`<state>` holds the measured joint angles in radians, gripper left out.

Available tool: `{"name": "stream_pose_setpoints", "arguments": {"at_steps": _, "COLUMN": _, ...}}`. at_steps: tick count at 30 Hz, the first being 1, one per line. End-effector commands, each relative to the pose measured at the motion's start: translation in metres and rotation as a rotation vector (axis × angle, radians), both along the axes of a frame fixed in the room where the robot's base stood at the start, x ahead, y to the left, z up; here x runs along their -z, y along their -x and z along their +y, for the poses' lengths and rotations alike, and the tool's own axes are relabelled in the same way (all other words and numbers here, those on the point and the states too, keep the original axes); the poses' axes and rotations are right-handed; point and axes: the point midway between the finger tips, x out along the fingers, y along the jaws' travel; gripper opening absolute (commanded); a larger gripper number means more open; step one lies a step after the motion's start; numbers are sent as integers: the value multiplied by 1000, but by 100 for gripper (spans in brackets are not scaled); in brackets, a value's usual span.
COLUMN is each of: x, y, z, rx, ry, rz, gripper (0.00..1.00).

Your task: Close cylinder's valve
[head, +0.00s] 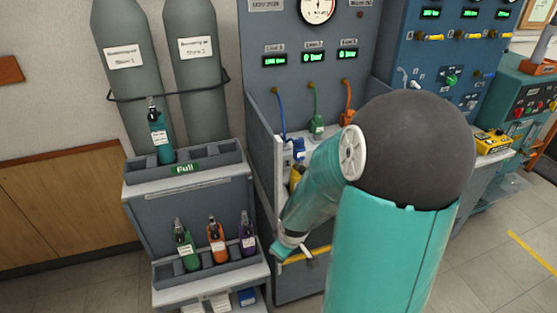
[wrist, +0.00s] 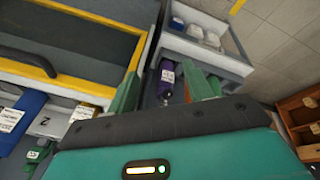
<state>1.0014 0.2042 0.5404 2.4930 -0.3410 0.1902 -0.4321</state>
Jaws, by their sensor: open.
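In the head view, a teal cylinder (head: 158,137) stands in the upper rack tier. Green (head: 187,246), orange (head: 216,240) and purple (head: 247,234) cylinders stand in the lower tier, each with a dark valve top. Inside the testbench, a blue cylinder (head: 296,150), a green one (head: 317,124) and a yellow one (head: 296,176) show in part. In the wrist view, my gripper (wrist: 160,92) is open, its green fingers spread wide. The purple cylinder (wrist: 166,76) shows between and beyond them; no contact is visible. Valve positions cannot be read.
The testbench (head: 258,120) has a gauge, green displays and blue, green and orange hoses. Its yellow edge (wrist: 130,57) lies close to my gripper. Two tall grey cylinders (head: 128,85) stand behind the rack (head: 185,192). Floor at the right (head: 495,255) is clear.

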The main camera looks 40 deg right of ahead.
Motion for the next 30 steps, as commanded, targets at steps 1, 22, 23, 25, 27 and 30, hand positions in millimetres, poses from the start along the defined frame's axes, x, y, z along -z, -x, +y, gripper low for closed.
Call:
{"name": "stream_pose_setpoints", "arguments": {"at_steps": 1, "x": 18, "y": 4, "z": -5, "rx": -2, "ry": -41, "rz": -9, "gripper": 51}}
{"name": "stream_pose_setpoints", "arguments": {"at_steps": 22, "x": 6, "y": -43, "z": -75, "rx": 128, "ry": -241, "rz": -945, "gripper": 51}}
{"name": "stream_pose_setpoints", "arguments": {"at_steps": 23, "x": -4, "y": -43, "z": -84, "rx": 149, "ry": -224, "rz": -999, "gripper": 51}}
{"name": "stream_pose_setpoints", "arguments": {"at_steps": 25, "x": -26, "y": -39, "z": -106, "rx": 196, "ry": -178, "rz": -1114, "gripper": 51}}
{"name": "stream_pose_setpoints", "arguments": {"at_steps": 27, "x": -45, "y": -33, "z": -125, "rx": 239, "ry": -133, "rz": -1205, "gripper": 51}}
{"name": "stream_pose_setpoints", "arguments": {"at_steps": 30, "x": -63, "y": -25, "z": -144, "rx": 279, "ry": -83, "rz": -1289, "gripper": 51}}
